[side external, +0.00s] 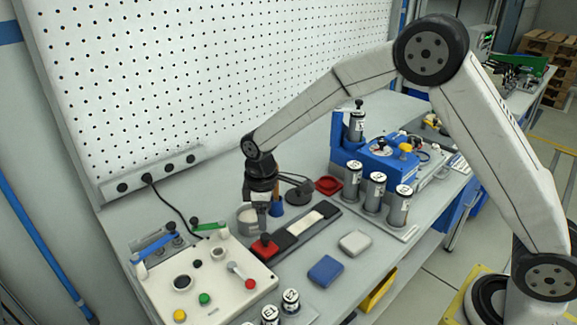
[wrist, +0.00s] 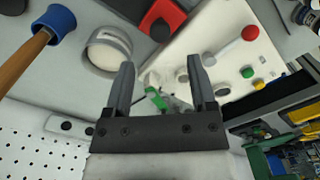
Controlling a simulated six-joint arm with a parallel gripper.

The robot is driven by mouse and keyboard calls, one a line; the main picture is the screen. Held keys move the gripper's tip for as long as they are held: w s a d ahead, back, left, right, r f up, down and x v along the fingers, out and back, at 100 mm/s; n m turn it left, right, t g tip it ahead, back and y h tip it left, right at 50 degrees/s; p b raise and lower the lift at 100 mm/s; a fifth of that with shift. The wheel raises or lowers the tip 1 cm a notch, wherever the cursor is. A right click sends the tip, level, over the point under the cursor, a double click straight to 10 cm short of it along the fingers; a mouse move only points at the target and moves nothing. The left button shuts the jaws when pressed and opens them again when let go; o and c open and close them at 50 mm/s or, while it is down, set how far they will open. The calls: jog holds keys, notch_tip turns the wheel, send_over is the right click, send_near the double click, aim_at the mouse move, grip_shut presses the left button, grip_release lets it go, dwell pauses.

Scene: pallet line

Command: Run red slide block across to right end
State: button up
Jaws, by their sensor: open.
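The red slide block (side external: 264,247) sits at the near-left end of a dark slide rail (side external: 318,222) with a pale strip along its middle. A dark knob stands on top of the block. In the wrist view the red block (wrist: 177,15) shows at the top edge, partly cut off, with its dark knob beyond the fingertips. The right end of the rail is bare.
A white control panel (side external: 215,290) with buttons and levers stands left of the rail. A pale round cup (wrist: 107,50) and a blue-collared wooden handle (wrist: 56,22) are close to my gripper. Blue (side external: 325,270) and grey (side external: 355,243) pads lie in front. Labelled cylinders (side external: 374,194) stand right.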

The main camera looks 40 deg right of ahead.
aim_at(265, 235)
jog(key=shift+f, duration=3.15)
grip_shut()
